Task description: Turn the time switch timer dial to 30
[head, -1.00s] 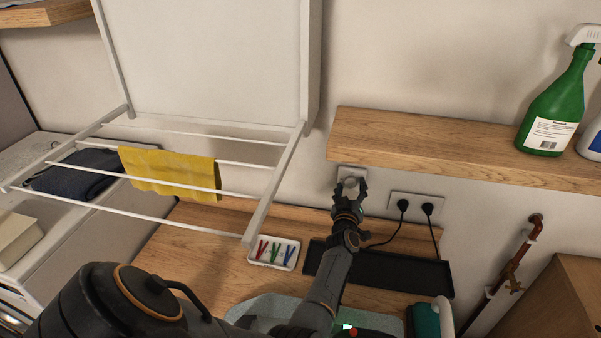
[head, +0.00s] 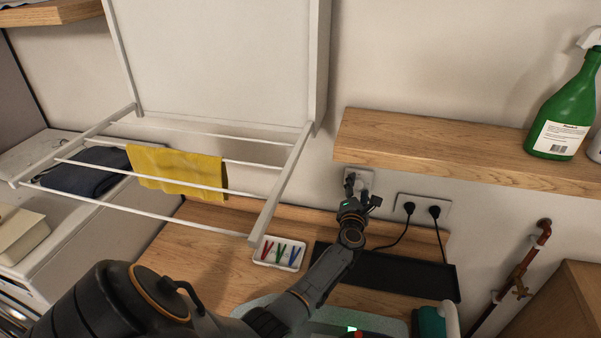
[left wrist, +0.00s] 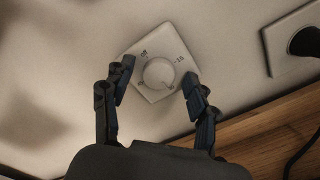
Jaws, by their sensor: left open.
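The time switch is a pale square plate (head: 362,178) on the wall just under the wooden shelf. In the left wrist view the plate (left wrist: 163,49) looks tilted, with a round pale dial (left wrist: 158,73) at its middle and small dark marks around it. My left gripper (head: 362,189) is at the switch. In the left wrist view its open fingers (left wrist: 158,76) stand on either side of the dial, with visible gaps between them and the knob. My right gripper is not in view.
A double socket (head: 422,208) with two black plugs is right of the switch. The shelf (head: 450,150) overhangs above, carrying a green spray bottle (head: 563,115). Below are a black tray (head: 400,272) and a white tray of pegs (head: 279,253). A drying rack (head: 280,185) stands left.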

